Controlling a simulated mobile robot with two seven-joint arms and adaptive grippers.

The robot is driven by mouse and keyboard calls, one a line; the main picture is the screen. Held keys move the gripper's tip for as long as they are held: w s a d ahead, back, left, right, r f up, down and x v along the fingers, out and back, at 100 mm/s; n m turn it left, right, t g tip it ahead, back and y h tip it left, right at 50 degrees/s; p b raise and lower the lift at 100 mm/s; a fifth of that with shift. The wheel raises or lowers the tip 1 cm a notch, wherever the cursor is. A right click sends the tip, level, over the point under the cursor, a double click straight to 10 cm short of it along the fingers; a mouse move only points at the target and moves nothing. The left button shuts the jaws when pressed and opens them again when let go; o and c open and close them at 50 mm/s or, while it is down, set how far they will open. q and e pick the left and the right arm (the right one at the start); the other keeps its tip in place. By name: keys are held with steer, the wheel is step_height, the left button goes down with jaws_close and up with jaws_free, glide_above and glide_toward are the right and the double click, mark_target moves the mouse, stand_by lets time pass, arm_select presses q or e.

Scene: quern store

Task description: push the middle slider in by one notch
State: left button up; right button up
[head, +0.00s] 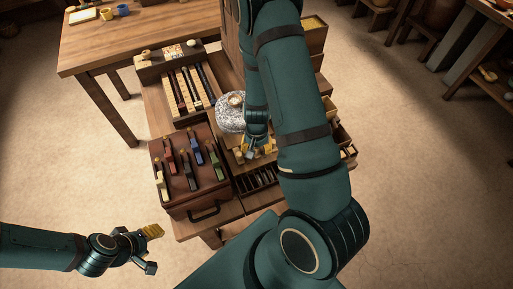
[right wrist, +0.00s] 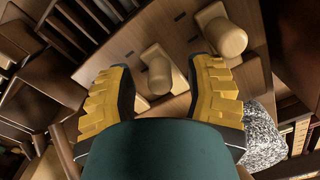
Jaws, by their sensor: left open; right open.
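Three pale wooden sliders with rounded knobs stand on a wooden board with dark slots in the right wrist view: one at the upper right (right wrist: 228,36), the middle slider (right wrist: 158,74), and one lower left (right wrist: 140,103). My right gripper (right wrist: 163,66) is open, with its yellow-padded fingers on either side of the middle slider; I cannot tell whether they touch it. In the head view my right gripper (head: 256,148) is low over the cabinet, and my arm hides much of the board. My left gripper (head: 152,249) is open and empty over the floor at lower left.
A speckled grey stone (head: 231,112) sits beside my right gripper. A brown case with coloured levers (head: 188,205) and a slatted rack (head: 187,88) stand to the left. Small compartments (head: 258,180) lie in front. A wooden table (head: 150,35) stands behind; floor around is clear.

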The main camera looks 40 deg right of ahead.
jaws_close()
steer(key=shift+w+d+r+p, duration=0.15)
steer(key=shift+w+d, duration=0.1)
steer(key=shift+w, duration=0.45)
steer(key=shift+w+d+f+p, duration=0.15)
steer(key=shift+w+d, duration=0.1)
steer(key=shift+w, duration=0.45)
jaws_free()
steer(key=shift+w, duration=0.1)
steer(key=shift+r, duration=0.1)
step_height(320, 180, up, 12)
